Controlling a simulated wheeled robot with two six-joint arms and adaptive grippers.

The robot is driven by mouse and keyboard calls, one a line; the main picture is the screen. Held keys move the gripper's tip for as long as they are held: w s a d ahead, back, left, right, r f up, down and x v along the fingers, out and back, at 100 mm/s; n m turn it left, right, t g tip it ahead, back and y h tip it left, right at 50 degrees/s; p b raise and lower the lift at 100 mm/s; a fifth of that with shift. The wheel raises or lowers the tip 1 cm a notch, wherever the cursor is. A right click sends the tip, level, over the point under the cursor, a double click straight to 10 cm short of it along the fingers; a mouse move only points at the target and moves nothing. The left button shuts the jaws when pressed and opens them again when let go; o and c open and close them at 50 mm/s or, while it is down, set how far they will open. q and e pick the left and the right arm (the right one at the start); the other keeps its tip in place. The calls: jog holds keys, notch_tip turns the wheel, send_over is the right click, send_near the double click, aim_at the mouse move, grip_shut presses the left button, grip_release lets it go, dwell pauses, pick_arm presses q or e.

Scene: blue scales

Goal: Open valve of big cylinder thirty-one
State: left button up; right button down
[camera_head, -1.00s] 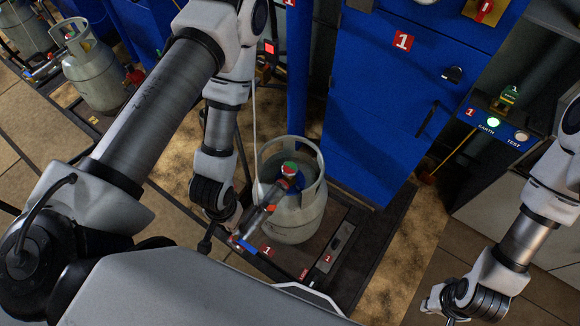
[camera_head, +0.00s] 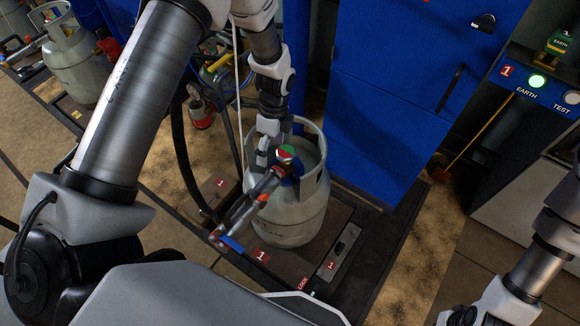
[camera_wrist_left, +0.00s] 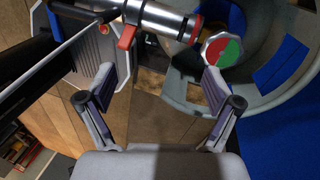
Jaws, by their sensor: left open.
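A grey gas cylinder (camera_head: 285,222) stands upright on the scale marked 1, with an open collar round its top. Its valve knob, red and green (camera_head: 286,152), shows inside the collar and in the left wrist view (camera_wrist_left: 221,50). A metal filling head with a red lever (camera_wrist_left: 127,37) reaches to the valve from the left. My left gripper (camera_head: 266,155) is at the collar's far left side, close to the knob. In the left wrist view its fingers (camera_wrist_left: 155,92) are apart and empty, with the knob just beyond the right fingertip. My right gripper (camera_head: 462,316) is low at the right; its fingers are unclear.
The scale platform (camera_head: 325,232) has black edges. A blue cabinet (camera_head: 400,90) stands close behind the cylinder. Another cylinder (camera_head: 75,65) stands at upper left. Hoses and a thin white line hang beside my left arm.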

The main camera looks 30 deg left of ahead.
pick_arm(q)
jog(key=t+b, duration=0.2)
jog(key=b, duration=0.4)
send_over(284, 151)
notch_tip(284, 151, down, 2)
jog(key=shift+w+r, duration=0.15)
notch_tip(284, 151, down, 7)
jog(key=shift+f+b, duration=0.15)
jog(key=shift+b, duration=0.6)
jog(key=c, duration=1.1)
pick_arm(e)
notch_tip(284, 151, down, 11)
jog(key=shift+r, duration=0.15)
